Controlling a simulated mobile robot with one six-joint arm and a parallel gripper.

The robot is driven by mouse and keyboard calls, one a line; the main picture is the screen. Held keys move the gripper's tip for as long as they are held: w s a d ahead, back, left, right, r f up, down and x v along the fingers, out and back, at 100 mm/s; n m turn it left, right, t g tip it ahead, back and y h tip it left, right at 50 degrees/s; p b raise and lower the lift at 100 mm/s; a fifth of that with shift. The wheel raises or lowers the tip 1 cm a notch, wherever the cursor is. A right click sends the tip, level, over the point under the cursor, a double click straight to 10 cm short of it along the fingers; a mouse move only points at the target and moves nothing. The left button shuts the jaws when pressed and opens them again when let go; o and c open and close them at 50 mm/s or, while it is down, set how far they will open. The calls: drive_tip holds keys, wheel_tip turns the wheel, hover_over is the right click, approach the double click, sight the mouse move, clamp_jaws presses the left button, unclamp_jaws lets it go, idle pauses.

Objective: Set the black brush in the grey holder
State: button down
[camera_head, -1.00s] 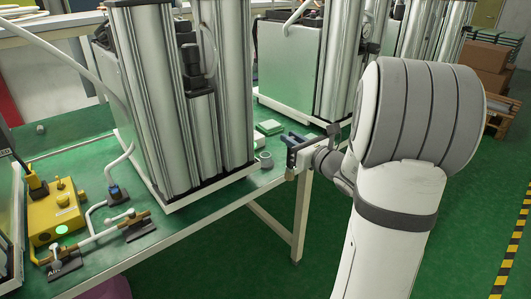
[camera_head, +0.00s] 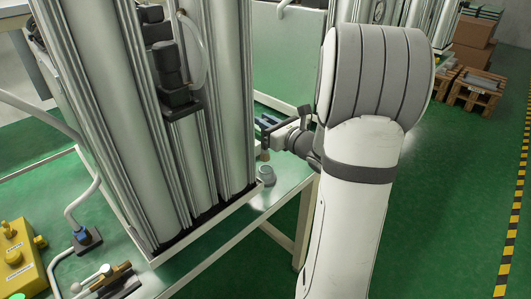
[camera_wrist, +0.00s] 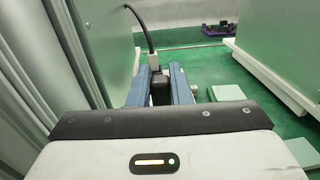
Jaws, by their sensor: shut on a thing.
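My gripper (camera_head: 270,127) is at the table's right end, beside the tall metal columns. In the wrist view its blue fingers (camera_wrist: 158,88) are closed on a black piece, the black brush (camera_wrist: 160,92). In the head view a small tan tip (camera_head: 265,155), seemingly the brush's lower end, hangs below the gripper. The grey holder (camera_head: 266,174), a small round cup, stands near the table's edge. The tip appears just above or behind the holder's rim; I cannot tell whether it touches. The holder does not show in the wrist view.
The silver columns (camera_head: 175,130) on their white base stand close left of the gripper. In the wrist view pale green blocks (camera_wrist: 228,93) lie on the green tabletop, with another column unit's base (camera_wrist: 262,66) at right. A yellow box (camera_head: 18,258) stands at far left.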

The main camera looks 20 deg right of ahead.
sight(266, 148)
drive_tip(key=shift+d+f+b, duration=0.1)
drive_tip(key=shift+f+b, duration=0.35)
drive_tip(key=shift+f, duration=3.05)
drive_tip(key=shift+f, duration=0.15)
drive_tip(key=c, duration=1.3)
unclamp_jaws()
drive_tip(key=shift+c, duration=0.2)
drive_tip(key=shift+r, duration=0.3)
drive_tip(key=v, duration=1.2)
drive_tip(key=shift+s+f, duration=0.1)
